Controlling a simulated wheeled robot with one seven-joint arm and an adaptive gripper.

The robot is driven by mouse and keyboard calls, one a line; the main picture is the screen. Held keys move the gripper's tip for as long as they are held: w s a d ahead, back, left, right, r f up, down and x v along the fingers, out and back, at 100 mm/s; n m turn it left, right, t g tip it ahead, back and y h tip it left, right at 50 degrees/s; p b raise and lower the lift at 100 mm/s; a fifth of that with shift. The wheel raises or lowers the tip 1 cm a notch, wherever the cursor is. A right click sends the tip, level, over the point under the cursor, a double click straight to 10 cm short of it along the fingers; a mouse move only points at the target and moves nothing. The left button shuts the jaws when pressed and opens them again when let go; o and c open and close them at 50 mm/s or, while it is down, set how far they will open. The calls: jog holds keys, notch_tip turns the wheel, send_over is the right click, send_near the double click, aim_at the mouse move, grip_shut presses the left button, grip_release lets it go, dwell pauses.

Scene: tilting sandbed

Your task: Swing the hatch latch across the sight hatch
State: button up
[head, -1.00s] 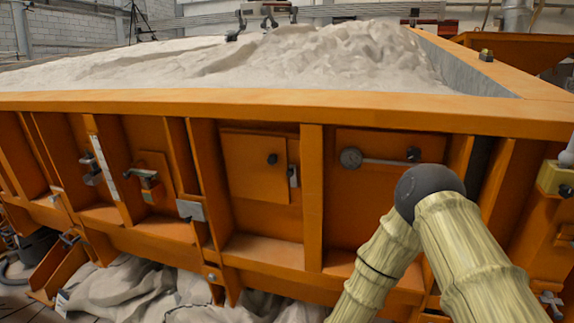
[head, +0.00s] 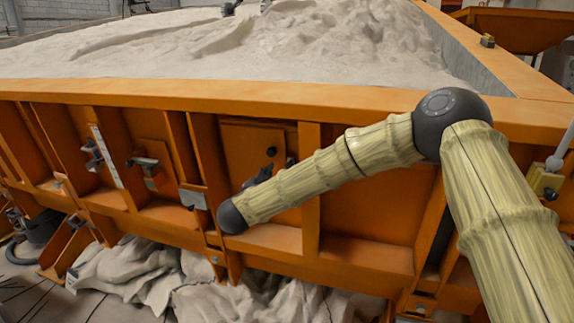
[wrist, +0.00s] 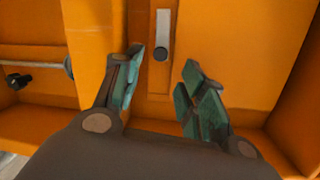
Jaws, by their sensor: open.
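The hatch latch (wrist: 162,30) is a narrow grey plate with a dark round pivot at one end. In the wrist view it stands lengthwise on an orange strip, beside the panel of the sight hatch (wrist: 235,50), not across it. My gripper (wrist: 162,65) is open and empty; its teal-padded fingers are spread with the pivot end showing between and beyond the tips. I see no contact. In the head view the sight hatch (head: 238,142) is a square orange panel with a black knob (head: 270,152). My forearm and gripper (head: 260,178) cover its lower right and hide most of the latch.
In the wrist view a grey rod (wrist: 35,65) with a black knob (wrist: 18,81) lies to the left. Upright orange ribs (head: 311,140) flank the hatch bay. The sandbed's thick orange rim (head: 230,94) runs above it. Crumpled sheeting (head: 140,275) lies below.

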jog(key=p+x, duration=0.3)
jog(key=x, duration=0.5)
grip_shut()
